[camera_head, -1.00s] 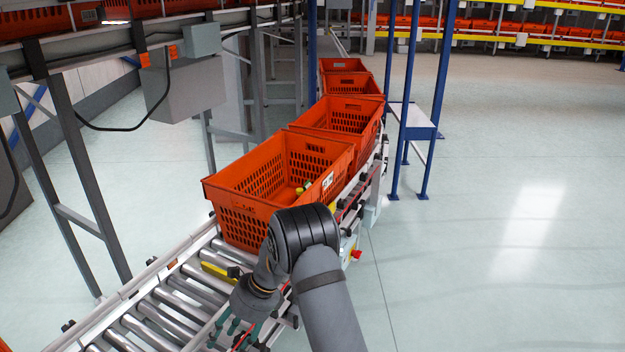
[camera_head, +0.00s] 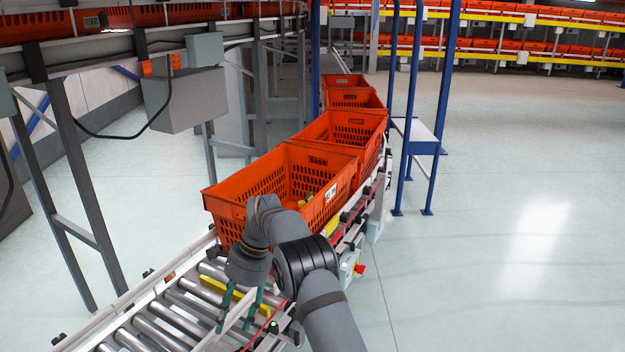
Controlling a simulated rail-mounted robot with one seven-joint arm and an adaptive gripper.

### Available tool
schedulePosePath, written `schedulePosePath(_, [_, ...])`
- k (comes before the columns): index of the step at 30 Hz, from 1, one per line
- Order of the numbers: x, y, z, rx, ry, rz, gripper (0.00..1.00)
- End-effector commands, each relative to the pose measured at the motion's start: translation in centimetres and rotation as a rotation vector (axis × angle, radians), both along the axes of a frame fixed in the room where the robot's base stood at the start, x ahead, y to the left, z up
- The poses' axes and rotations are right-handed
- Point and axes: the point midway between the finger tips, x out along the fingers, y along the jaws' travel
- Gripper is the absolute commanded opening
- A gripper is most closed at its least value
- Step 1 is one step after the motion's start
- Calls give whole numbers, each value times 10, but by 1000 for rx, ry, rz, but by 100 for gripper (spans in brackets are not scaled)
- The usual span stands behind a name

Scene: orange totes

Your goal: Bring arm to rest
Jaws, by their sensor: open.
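My gripper (camera_head: 240,309) hangs at the end of my arm over the conveyor's right side, with its fingers pointing down. The fingers are apart and nothing shows between them. My arm (camera_head: 300,262) reaches up from the bottom edge and bends at a dark joint in front of the nearest tote. The nearest orange tote (camera_head: 232,215) stands on the conveyor just beyond my gripper. Yellow items (camera_head: 303,203) lie inside it, partly hidden by my arm.
Several more orange totes (camera_head: 345,128) line up behind the nearest one. The roller conveyor (camera_head: 160,325) is bare at the front left. Blue posts (camera_head: 440,100) and a small platform (camera_head: 415,135) stand to the right. Grey frame legs (camera_head: 85,200) stand left. The right floor is clear.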

Motion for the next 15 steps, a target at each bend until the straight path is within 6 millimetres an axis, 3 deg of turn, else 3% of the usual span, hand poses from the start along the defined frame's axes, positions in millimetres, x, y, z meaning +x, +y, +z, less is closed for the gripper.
schedulePosePath(3, [16,-11,-27,3,-21,-10,51])
schedulePosePath(9, [33,-39,-51,3,-23,-49,51])
schedulePosePath(15, [24,-25,-86,1,-17,-49,51])
